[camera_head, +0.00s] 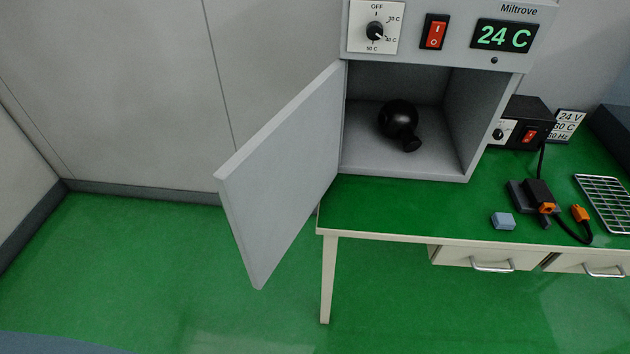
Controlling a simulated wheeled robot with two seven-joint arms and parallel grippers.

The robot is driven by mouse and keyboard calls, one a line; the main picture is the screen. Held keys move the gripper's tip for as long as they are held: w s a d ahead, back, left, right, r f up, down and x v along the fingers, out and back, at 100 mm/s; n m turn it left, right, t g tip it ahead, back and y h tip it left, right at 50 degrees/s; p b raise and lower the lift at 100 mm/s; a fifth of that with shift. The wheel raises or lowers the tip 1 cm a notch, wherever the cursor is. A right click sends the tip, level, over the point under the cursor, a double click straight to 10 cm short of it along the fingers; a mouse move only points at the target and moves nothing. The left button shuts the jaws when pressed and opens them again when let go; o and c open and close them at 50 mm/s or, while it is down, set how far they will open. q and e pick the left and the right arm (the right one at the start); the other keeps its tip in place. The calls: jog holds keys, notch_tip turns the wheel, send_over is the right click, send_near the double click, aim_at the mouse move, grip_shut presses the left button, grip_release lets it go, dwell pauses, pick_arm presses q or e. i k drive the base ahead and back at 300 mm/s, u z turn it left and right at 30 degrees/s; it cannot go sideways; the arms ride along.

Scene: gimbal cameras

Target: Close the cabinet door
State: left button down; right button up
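The grey cabinet (355,175) stands on the green table and its front is open. Its door (283,172) is hinged on the cabinet's left side and swings wide outward, past the table's left edge. A round black flask-like object (399,120) lies inside on the cabinet floor, clear of the door. Neither of my grippers shows in the head view.
The green table (390,205) has white legs and drawers with handles (492,267). The floor (130,260) at left is clear.

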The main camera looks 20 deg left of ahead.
aim_at(266, 191)
jog(key=z, duration=2.7)
jog(key=k, duration=2.05)
jog(key=u, duration=1.55)
jog(key=i, duration=1.05)
jog(key=z, duration=0.25)
jog(key=k, duration=0.8)
jog(key=z, duration=0.05)
